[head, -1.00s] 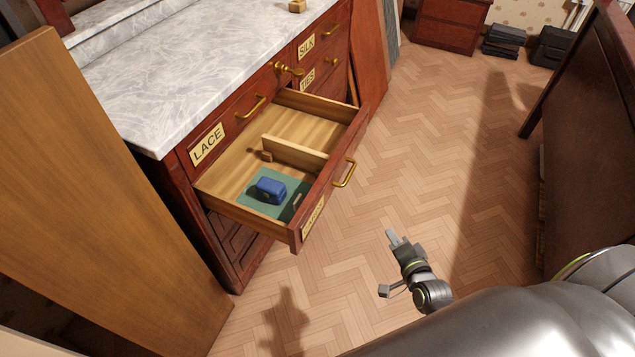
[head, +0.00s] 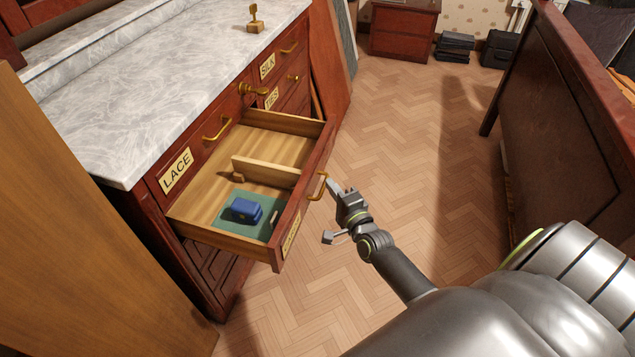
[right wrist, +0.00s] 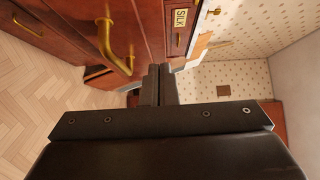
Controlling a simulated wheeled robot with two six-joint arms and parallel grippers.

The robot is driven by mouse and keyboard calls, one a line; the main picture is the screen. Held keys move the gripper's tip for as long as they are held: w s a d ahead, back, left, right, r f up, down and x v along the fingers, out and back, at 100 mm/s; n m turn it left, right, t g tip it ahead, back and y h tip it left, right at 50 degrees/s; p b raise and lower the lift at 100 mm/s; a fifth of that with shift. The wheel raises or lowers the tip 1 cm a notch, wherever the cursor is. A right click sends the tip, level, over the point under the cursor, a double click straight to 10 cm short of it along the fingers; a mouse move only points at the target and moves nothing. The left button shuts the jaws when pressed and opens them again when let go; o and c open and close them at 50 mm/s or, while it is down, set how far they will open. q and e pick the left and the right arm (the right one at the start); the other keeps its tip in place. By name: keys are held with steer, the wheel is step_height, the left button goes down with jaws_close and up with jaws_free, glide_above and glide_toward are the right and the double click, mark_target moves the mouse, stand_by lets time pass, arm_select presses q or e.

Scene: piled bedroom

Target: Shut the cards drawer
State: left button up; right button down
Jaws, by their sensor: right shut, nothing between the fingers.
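The open drawer (head: 300,205) is pulled well out of the dresser below the LACE drawer. Its front label (head: 291,232) is too angled to read. A divider (head: 265,170) crosses it, and a blue object (head: 243,210) lies on a green sheet in the near part. Its brass handle (head: 318,187) is on the front. My right gripper (head: 333,187) is shut and empty, right beside this handle; I cannot tell whether it touches. In the right wrist view the shut fingers (right wrist: 158,85) point past a reddish drawer front with a brass handle (right wrist: 110,45). My left gripper is out of view.
The dresser's marble top (head: 150,80) carries a small brass-and-wood item (head: 254,20). A wooden panel (head: 90,230) stands at the left. A dark wooden bed end (head: 570,120) stands at the right. The parquet floor (head: 410,130) between is clear.

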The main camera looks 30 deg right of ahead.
mark_target(310, 174)
arm_select(q)
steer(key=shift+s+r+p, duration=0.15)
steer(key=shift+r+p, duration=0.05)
steer(key=shift+p, duration=0.1)
arm_select(e)
steer(key=shift+w+a, duration=0.65)
steer(key=shift+w, duration=0.2)
steer(key=shift+w+a, duration=0.6)
steer(key=shift+w, duration=0.2)
